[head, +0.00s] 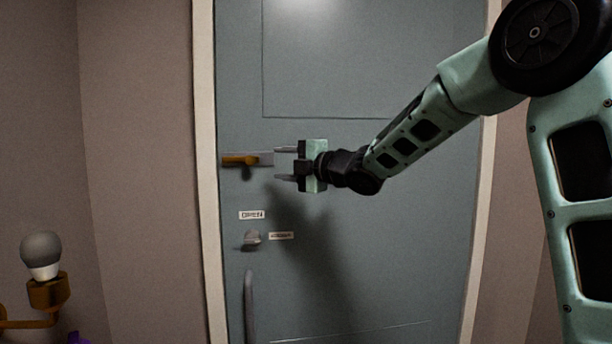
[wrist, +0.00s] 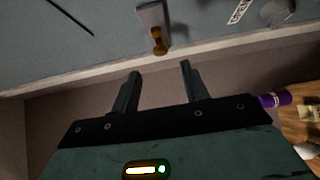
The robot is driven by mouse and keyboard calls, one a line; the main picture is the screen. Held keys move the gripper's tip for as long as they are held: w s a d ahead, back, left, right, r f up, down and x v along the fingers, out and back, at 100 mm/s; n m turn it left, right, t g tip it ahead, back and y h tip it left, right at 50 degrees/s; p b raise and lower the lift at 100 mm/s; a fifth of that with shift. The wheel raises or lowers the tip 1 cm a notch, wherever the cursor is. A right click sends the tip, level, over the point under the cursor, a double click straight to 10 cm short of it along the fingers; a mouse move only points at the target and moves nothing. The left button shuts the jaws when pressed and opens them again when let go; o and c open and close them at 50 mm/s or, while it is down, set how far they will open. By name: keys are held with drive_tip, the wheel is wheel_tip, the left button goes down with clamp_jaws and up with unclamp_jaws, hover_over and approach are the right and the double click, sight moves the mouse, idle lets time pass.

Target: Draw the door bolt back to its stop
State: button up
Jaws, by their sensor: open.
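The door bolt is on the left side of the grey-blue door (head: 400,230), near the frame. It has a grey body (head: 264,158) and a brass-coloured part (head: 240,160) at its left. In the wrist view the grey body (wrist: 151,14) and the brass part (wrist: 159,42) show beyond the fingertips, roughly in line with the gap between them. My gripper (head: 276,164) is open, with its fingers pointing left at about bolt height. In the wrist view the gap between the fingers (wrist: 160,70) is empty. I cannot tell how far the bolt is drawn.
Below the bolt are a small label (head: 252,214), a grey knob (head: 251,238) with another label (head: 281,236), and a vertical handle (head: 249,305). A bulb lamp (head: 41,257) stands at the lower left. The wrist view shows a purple object (wrist: 273,100) near a wooden surface.

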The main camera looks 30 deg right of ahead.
drive_tip(key=b+v, duration=0.1)
drive_tip(key=v, duration=0.5)
drive_tip(key=shift+s, duration=0.25)
drive_tip(key=s+a+f+m+g+h, duration=0.3)
drive_tip(key=s+a+f+m, duration=0.35)
drive_tip(key=f, duration=0.25)
drive_tip(key=s+a+f+m+g+h, duration=0.2)
drive_tip(key=s+a+f+m+g, duration=0.25)
drive_tip(key=a+f, duration=0.4)
drive_tip(key=s+a+f+m+g+h, duration=0.1)
drive_tip(key=s+f+g, duration=0.1)
drive_tip(key=s, duration=0.6)
drive_tip(key=s+a+f+m+g, duration=0.1)
drive_tip(key=s+f+m+g, duration=0.1)
drive_tip(key=s+f, duration=0.3)
drive_tip(key=s+a+f+m+g+h, duration=0.1)
drive_tip(key=s+f+g, duration=0.3)
drive_tip(key=s, duration=0.9)
drive_tip(key=shift+f+m+h, duration=0.15)
drive_tip(key=shift+m+h, duration=0.15)
drive_tip(key=shift+s+g, duration=0.1)
drive_tip(key=shift+g, duration=0.15)
